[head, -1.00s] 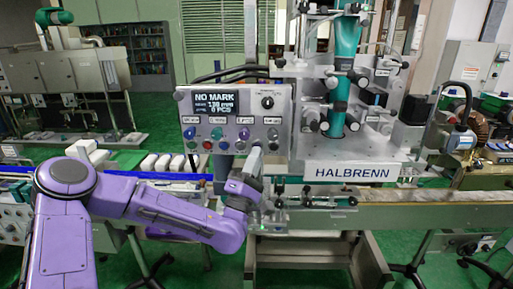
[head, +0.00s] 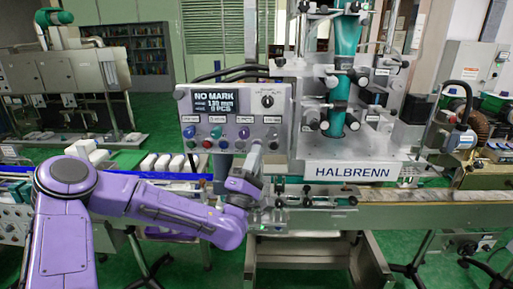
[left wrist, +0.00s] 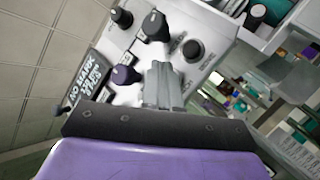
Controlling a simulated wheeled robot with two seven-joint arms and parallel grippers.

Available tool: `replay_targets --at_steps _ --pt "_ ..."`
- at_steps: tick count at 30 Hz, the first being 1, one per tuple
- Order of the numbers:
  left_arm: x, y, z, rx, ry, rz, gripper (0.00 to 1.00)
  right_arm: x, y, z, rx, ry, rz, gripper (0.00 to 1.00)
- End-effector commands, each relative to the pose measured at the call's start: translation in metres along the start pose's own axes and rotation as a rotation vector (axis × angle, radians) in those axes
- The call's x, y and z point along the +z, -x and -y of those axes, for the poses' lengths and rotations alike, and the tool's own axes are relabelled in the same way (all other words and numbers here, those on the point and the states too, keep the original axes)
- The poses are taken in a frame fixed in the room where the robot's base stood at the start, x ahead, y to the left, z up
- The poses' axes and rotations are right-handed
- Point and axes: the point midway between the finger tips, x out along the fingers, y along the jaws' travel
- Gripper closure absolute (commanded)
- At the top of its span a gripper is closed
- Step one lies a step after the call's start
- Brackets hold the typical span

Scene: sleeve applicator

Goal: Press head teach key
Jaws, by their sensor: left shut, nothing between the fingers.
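The control panel (head: 235,118) of the HALBRENN machine stands upright in the head view. Its display (head: 215,102) reads NO MARK, 130 mm, 0 PCS. Coloured buttons and knobs sit below it, including a purple one (head: 244,132) and a dark one (head: 272,134). Their labels are too small to read, so I cannot tell which is the head teach key. My left gripper (head: 256,151) is shut and empty at the panel's lower right. In the left wrist view its fingers (left wrist: 160,68) point at the panel, beside the purple knob (left wrist: 122,75); contact is unclear. My right gripper is out of view.
A conveyor (head: 410,208) runs below, with small fittings (head: 310,198) near my left wrist. White blocks (head: 165,162) stand on the left. A selector knob (head: 267,101) sits at the panel's upper right.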

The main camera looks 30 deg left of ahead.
Motion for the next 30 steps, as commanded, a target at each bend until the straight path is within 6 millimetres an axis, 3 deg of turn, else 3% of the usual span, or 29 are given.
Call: replay_targets --at_steps 30 --pt "-0.0040 -0.0060 0.0043 0.000 0.000 0.000 1.00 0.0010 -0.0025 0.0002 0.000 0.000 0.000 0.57"
